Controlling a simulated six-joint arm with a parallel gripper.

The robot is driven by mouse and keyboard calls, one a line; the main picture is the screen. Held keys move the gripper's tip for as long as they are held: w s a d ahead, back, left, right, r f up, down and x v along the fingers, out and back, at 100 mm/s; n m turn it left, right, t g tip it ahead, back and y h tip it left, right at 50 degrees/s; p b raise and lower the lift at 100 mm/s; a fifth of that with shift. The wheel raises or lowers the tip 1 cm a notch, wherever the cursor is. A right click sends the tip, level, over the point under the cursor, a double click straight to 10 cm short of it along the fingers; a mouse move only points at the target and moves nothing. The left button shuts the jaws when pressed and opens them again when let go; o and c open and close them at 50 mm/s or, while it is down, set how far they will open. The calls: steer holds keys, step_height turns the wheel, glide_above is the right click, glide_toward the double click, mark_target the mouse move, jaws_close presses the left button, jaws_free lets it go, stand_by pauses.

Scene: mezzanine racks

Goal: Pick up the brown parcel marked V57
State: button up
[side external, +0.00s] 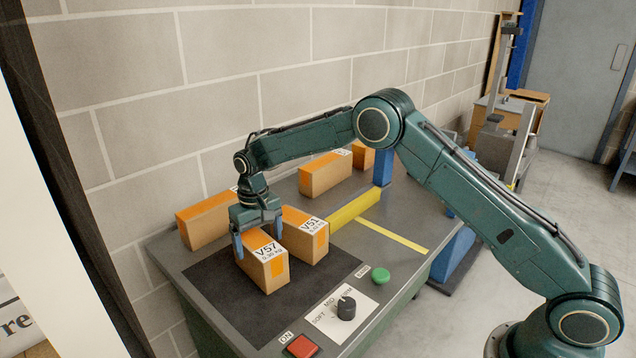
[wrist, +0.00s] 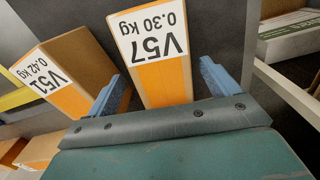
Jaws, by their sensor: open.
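The brown parcel marked V57 (side external: 264,263) stands on the dark mat of the bench in the side view, with an orange band and a white label reading 0.30 kg. It also shows in the wrist view (wrist: 162,82), between the two blue fingers. My gripper (side external: 258,240) is open, its fingers on either side of the V57 parcel. It also shows in the wrist view (wrist: 160,88). I cannot tell whether either finger touches the parcel. The parcel's far end is hidden under the gripper.
The parcel V51 (side external: 310,243) stands close to the right of V57. Another parcel (side external: 205,222) stands behind at the left, and one more (side external: 325,174) farther back. A red button (side external: 300,346), a black knob (side external: 346,307) and a green button (side external: 380,275) line the bench's front. The left mat is clear.

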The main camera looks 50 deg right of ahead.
steer(key=shift+f, duration=0.1)
steer(key=shift+w+a+f, duration=0.1)
steer(key=shift+f, duration=2.45)
steer(key=shift+r, duration=0.1)
steer(key=c, duration=1.3)
steer(key=shift+o, duration=0.2)
step_height(320, 180, up, 20)
